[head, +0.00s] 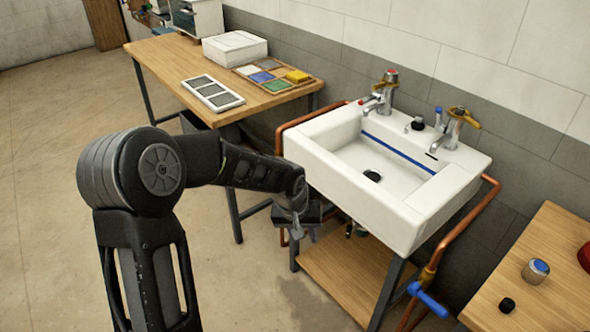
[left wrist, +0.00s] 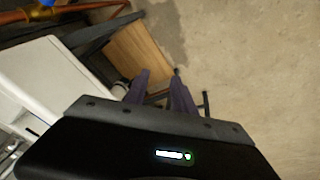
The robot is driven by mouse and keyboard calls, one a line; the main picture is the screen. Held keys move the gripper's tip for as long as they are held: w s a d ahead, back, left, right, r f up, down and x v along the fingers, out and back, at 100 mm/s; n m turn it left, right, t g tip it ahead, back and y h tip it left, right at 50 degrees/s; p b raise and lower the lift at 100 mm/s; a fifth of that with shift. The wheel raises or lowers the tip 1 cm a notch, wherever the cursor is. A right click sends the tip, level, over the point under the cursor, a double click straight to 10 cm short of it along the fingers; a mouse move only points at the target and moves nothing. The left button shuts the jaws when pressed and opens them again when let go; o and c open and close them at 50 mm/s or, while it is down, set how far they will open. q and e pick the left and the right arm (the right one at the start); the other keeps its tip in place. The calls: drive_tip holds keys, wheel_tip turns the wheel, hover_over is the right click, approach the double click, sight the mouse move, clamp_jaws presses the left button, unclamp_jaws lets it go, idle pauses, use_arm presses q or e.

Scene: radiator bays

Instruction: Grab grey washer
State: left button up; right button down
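I cannot make out a grey washer in either view. My left gripper (head: 301,232) hangs pointing down at the left front side of the white sink (head: 412,215), apart from the tray table. In the left wrist view its two dark fingers (left wrist: 159,88) stand apart with nothing seen between them, above the floor and the wooden shelf (left wrist: 143,52) under the sink. My right gripper is not in view.
A wooden table (head: 165,58) at the back left bears a tray of coloured pads (head: 316,80), a three-panel grey tray (head: 212,93) and a white box (head: 235,47). Copper pipes (head: 488,212) flank the sink. A bench (head: 545,230) at right holds a blue-topped knob (head: 536,271) and a black cap (head: 507,305).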

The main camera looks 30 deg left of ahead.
use_arm(q)
drive_tip(key=s+d+f+m+g+h, duration=0.1)
drive_tip(key=s+d+f, duration=0.3)
drive_tip(key=d+f, duration=0.25)
drive_tip(key=s+d+f+m+h, duration=0.1)
drive_tip(key=s+d+f+h, duration=0.1)
drive_tip(key=s+d+f, duration=0.7)
drive_tip(key=s+f, duration=0.2)
drive_tip(key=s, duration=0.2)
drive_tip(key=s+d+f+g, duration=0.1)
drive_tip(key=s+d+f, duration=0.3)
drive_tip(key=s, duration=0.3)
drive_tip(key=shift+s+d+f+m, duration=0.3)
drive_tip(key=shift+s+f, duration=0.1)
drive_tip(key=shift+f, duration=0.15)
